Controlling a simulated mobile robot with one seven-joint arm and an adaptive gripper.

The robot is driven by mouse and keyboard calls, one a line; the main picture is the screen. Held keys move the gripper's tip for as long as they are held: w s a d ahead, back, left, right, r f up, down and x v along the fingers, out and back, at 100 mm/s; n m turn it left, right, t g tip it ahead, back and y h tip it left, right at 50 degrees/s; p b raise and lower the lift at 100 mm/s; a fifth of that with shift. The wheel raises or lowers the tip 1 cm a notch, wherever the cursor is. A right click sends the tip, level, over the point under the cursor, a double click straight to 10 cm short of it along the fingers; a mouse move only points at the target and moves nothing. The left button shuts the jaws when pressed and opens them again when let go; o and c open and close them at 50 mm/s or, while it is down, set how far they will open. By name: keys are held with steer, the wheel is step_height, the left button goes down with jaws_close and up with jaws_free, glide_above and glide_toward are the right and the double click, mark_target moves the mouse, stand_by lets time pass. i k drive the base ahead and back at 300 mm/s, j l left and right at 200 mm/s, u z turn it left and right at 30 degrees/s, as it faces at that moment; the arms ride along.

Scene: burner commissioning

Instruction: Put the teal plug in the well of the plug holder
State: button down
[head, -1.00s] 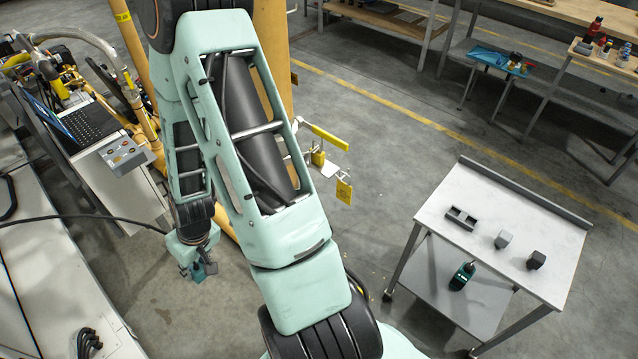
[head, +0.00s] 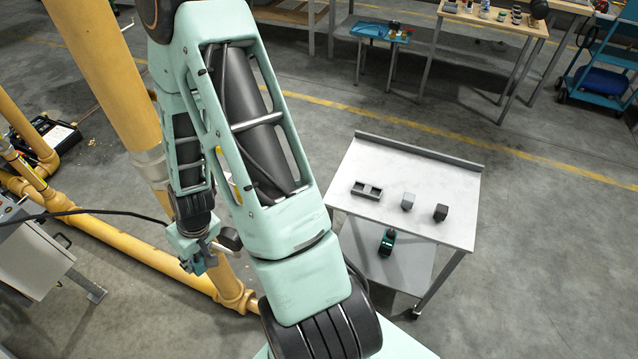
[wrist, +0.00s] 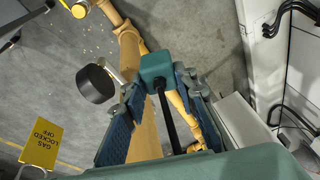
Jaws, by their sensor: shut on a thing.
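The teal plug (wrist: 157,66) is a small block between the fingertips of my gripper (wrist: 158,82) in the wrist view. My gripper is shut on it, and a dark bar shows below it between the fingers. In the head view my gripper (head: 198,262) hangs at the left, over the yellow pipework and well away from the cart. The plug holder (head: 367,190) is a dark grey block with two square openings, on the left of the cart's top. The insides of its wells are too small to make out.
The cart's top (head: 400,165) also bears a light grey block (head: 408,201) and a black block (head: 440,212). A teal device (head: 387,241) is on its lower shelf. Yellow pipes (head: 150,253) and a dark disc (wrist: 95,83) are near my gripper. Open floor surrounds the cart.

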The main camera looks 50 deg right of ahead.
mark_target(359, 189)
steer(key=l+z, duration=1.25)
steer(key=i+l, duration=0.05)
steer(key=l, duration=0.05)
